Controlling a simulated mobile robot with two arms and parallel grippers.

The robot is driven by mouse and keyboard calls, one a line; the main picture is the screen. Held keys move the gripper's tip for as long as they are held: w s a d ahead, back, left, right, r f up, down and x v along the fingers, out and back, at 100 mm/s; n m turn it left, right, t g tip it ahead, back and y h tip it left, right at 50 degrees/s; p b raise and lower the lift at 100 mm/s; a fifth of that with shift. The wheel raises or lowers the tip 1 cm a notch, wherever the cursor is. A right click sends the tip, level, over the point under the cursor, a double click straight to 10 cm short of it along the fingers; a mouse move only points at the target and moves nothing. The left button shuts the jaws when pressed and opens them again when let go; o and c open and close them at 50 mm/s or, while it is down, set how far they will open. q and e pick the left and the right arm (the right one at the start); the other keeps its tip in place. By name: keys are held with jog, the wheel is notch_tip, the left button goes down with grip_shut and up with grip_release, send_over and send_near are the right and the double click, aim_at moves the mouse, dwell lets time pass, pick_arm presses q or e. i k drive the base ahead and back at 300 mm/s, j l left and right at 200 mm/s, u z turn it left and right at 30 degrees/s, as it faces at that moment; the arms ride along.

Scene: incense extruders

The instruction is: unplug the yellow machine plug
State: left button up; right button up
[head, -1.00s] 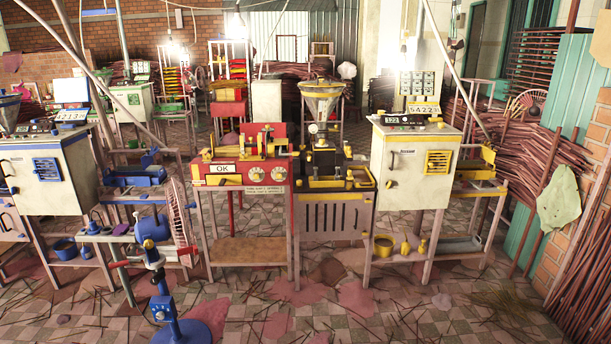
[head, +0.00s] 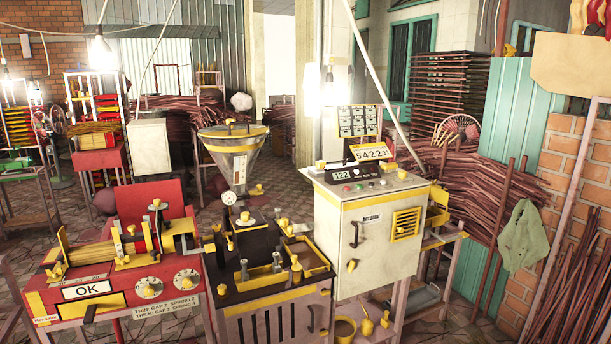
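The yellow-trimmed machine stands in the middle of the head view. Its dark extruder body (head: 262,262) has yellow edges and knobs, with a metal funnel hopper (head: 232,160) behind it. Beside it on the right is a pale control cabinet (head: 375,245) with a yellow vent, a dark handle and a digital display on top. A panel of sockets or switches (head: 358,121) stands above the cabinet, behind a number sign reading 54223. I cannot make out which item there is the yellow plug. Neither of my grippers shows in this view.
A red machine (head: 125,265) with an "OK" label stands at the left, close to the extruder. Bundles of sticks (head: 475,185) and a teal metal sheet (head: 515,105) fill the right side. A yellow bowl (head: 345,328) sits low under the cabinet.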

aim_at(320, 164)
jog(key=i+j+z, duration=0.2)
jog(key=i+l+u, duration=1)
jog(key=l, duration=0.4)
